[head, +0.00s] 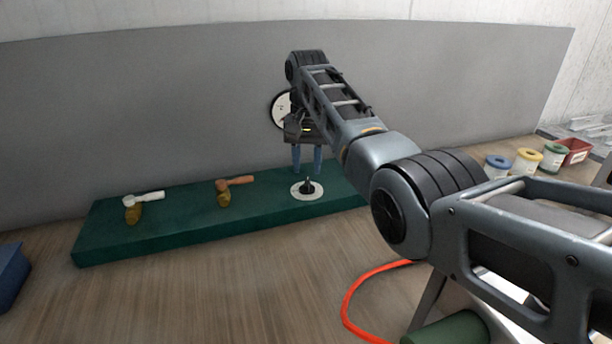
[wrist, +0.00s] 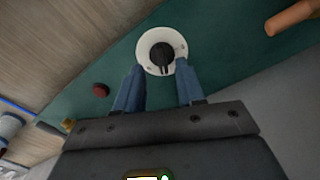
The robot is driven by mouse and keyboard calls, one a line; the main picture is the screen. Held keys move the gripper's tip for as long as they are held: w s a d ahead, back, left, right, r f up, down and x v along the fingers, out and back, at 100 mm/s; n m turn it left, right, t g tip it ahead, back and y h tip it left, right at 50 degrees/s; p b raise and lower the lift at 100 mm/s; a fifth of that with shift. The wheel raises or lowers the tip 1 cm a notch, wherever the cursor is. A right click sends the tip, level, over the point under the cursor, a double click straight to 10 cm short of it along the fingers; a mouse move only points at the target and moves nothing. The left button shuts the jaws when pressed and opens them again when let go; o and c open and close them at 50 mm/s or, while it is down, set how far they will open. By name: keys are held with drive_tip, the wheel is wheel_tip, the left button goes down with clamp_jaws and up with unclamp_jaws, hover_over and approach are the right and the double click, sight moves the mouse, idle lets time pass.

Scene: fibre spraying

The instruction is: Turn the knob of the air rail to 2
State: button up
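The air rail (head: 170,221) is a long dark green block against the grey panel; it also shows in the wrist view (wrist: 225,45). Its black knob (head: 307,186) sits on a round white dial (head: 297,193). In the wrist view the knob (wrist: 162,55) is near the top centre, on the dial (wrist: 145,41). The dial's numbers are too small to read. My gripper (head: 307,170) is open and empty, pointing down just above the knob. In the wrist view its two blue fingers (wrist: 160,72) stand apart near the dial's lower edge, with the knob between and beyond their tips.
Levers with a white handle (head: 148,197) and an orange handle (head: 236,181) stand on the rail to the left. A round gauge (head: 279,112) is partly behind my gripper. A red button (wrist: 100,90) shows in the wrist view. An orange hose (head: 350,300) lies in front.

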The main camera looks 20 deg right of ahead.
sight(307, 184)
drive_tip(key=shift+f, duration=2.4)
clamp_jaws()
